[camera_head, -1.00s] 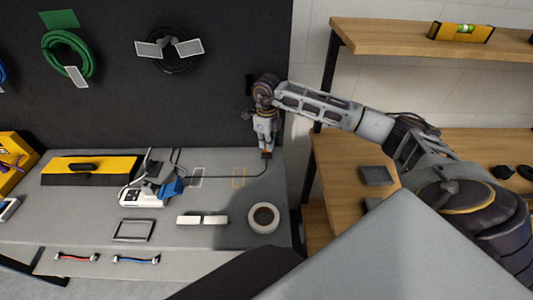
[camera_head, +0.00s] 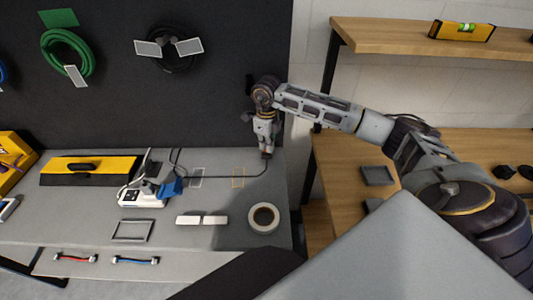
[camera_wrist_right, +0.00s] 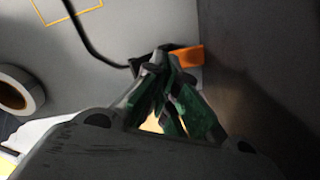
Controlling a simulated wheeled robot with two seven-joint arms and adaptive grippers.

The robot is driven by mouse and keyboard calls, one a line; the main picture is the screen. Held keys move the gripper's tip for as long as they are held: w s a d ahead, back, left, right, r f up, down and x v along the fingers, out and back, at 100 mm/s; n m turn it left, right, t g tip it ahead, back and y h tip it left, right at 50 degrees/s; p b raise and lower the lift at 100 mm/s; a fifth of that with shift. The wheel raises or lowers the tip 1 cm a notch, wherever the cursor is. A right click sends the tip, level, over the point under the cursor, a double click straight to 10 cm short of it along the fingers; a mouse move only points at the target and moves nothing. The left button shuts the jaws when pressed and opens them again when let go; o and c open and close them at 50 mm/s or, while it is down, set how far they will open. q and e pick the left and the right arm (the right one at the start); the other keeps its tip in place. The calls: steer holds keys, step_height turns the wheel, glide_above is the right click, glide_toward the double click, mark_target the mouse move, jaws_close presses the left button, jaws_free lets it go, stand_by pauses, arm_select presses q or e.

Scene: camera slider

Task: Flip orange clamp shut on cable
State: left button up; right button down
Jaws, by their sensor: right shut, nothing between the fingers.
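The orange clamp (camera_wrist_right: 188,56) shows in the right wrist view just beyond and to the right of my right fingertips, with a dark part beside it at the cable end. The black cable (camera_wrist_right: 88,38) runs up and left from there. In the head view the cable (camera_head: 232,177) curves along the bench to the same spot. My right gripper (camera_wrist_right: 163,66) is shut and empty, its tips at or very near the clamp; contact is unclear. In the head view this gripper (camera_head: 265,151) points down at the bench's back right corner and mostly hides the clamp. My left gripper is not in view.
The black back panel (camera_head: 215,90) rises close behind my gripper. A wooden shelf unit (camera_head: 335,160) stands to the right.

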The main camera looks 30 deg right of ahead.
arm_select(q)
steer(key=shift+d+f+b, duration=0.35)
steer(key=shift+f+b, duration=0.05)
arm_select(e)
steer(key=shift+f, duration=0.65)
stand_by(0.4)
steer(key=shift+r, duration=0.4)
steer(key=shift+r+p, duration=0.6)
steer(key=shift+r, duration=0.05)
steer(key=shift+r+p, duration=0.65)
steer(key=shift+r, duration=0.55)
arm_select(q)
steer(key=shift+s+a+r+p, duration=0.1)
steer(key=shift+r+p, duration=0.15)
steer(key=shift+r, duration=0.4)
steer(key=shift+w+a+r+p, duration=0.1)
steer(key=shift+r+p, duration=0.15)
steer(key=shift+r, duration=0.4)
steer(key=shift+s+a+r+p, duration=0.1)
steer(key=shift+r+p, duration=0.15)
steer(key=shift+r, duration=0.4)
arm_select(e)
steer(key=shift+r, duration=1.35)
